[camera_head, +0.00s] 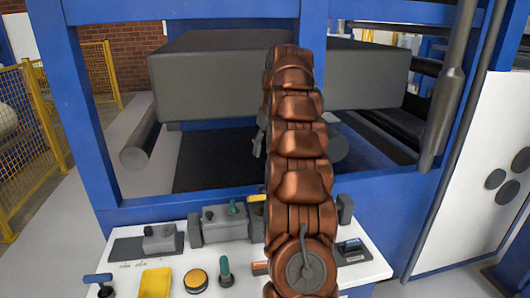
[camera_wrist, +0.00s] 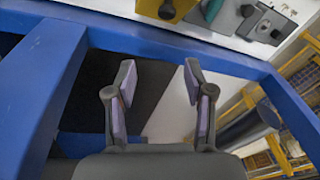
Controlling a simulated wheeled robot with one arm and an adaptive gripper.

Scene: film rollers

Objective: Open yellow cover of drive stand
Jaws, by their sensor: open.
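A yellow flat piece (camera_head: 155,283) lies on the white control desk (camera_head: 75,262) at the front left of the head view. A small yellow patch (camera_head: 256,198) shows farther back, partly hidden by my arm. My gripper (camera_wrist: 158,66) is open and empty in the wrist view, its two fingers well apart over the dark floor area inside the blue frame. In the head view my arm mostly hides it. It is apart from the desk.
Blue frame beams (camera_head: 87,120) surround the opening. A large grey block (camera_head: 205,85) stands behind my arm. Grey control boxes (camera_head: 225,222) and a green-topped knob (camera_head: 225,270) rise from the desk. Yellow mesh fencing (camera_head: 30,130) stands left, with pale floor before it.

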